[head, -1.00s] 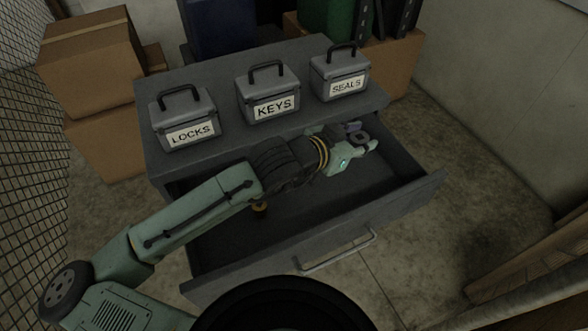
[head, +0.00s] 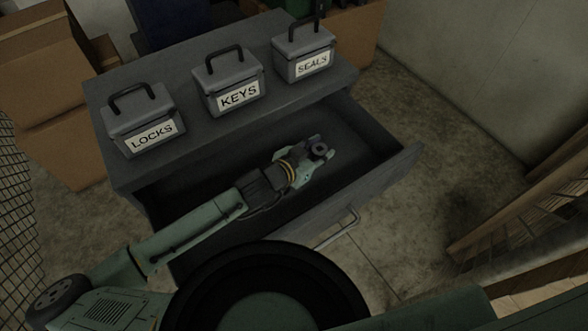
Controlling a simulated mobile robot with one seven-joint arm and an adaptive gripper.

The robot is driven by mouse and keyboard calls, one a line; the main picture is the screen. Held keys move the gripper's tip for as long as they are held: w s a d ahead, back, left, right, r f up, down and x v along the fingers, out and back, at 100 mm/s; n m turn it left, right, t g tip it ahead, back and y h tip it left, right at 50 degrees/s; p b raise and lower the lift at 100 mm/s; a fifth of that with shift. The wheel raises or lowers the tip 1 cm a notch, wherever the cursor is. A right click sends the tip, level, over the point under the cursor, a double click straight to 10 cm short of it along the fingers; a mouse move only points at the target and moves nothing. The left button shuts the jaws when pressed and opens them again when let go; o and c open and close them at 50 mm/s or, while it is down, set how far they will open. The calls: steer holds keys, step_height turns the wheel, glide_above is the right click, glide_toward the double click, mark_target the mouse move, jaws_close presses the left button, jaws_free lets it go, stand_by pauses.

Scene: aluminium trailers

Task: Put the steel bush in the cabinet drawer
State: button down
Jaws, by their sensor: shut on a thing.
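The cabinet drawer (head: 383,172) is pulled open below the cabinet top, and its dark inside shows. My gripper (head: 317,150) is over the right part of the open drawer, within its outline. It is shut on the steel bush (head: 319,149), a small dark grey ring with a hole, held at the fingertips. I cannot tell how far the bush is above the drawer floor. My arm crosses the left part of the drawer and hides some of its floor and front.
Three grey boxes stand on the cabinet top (head: 185,135): LOCKS (head: 141,119), KEYS (head: 227,82) and SEALS (head: 304,52). Cardboard boxes (head: 50,90) are stacked at left. Wooden slats (head: 520,205) stand at right. Bare floor (head: 440,150) lies between drawer and wall.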

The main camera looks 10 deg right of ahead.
steer(key=shift+f, duration=3.65)
steer(key=shift+f, duration=0.15)
steer(key=c, duration=1.1)
jaws_free()
